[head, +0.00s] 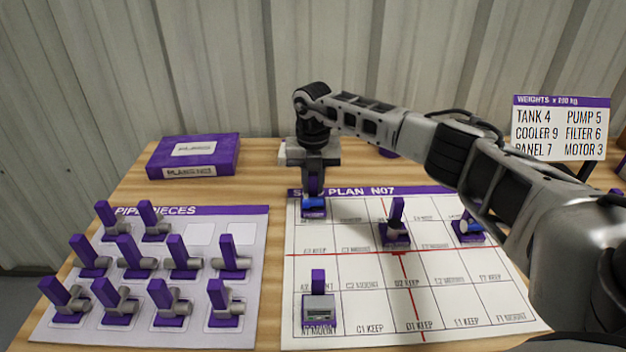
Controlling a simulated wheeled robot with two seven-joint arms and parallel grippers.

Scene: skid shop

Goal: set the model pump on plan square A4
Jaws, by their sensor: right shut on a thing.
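The plan sheet (350,270) lies on the table, with a grid, red dividing lines and a purple title strip. My right gripper (313,186) reaches in from the right and points down over the sheet's far left corner. It is shut on the model pump (313,203), a small blue piece on a purple base, gripped from above. The pump is at the far left square, which appears to be A4. The square's label is hidden, and I cannot tell whether the base touches the sheet. My left gripper is out of view.
A grey boxy model (318,309) stands on A1. A dark model (396,232) stands mid-sheet, and another (467,228) beside my forearm. Purple pipe pieces stand on a left sheet (205,210). A purple box (193,155) and a weights sign (558,128) are behind.

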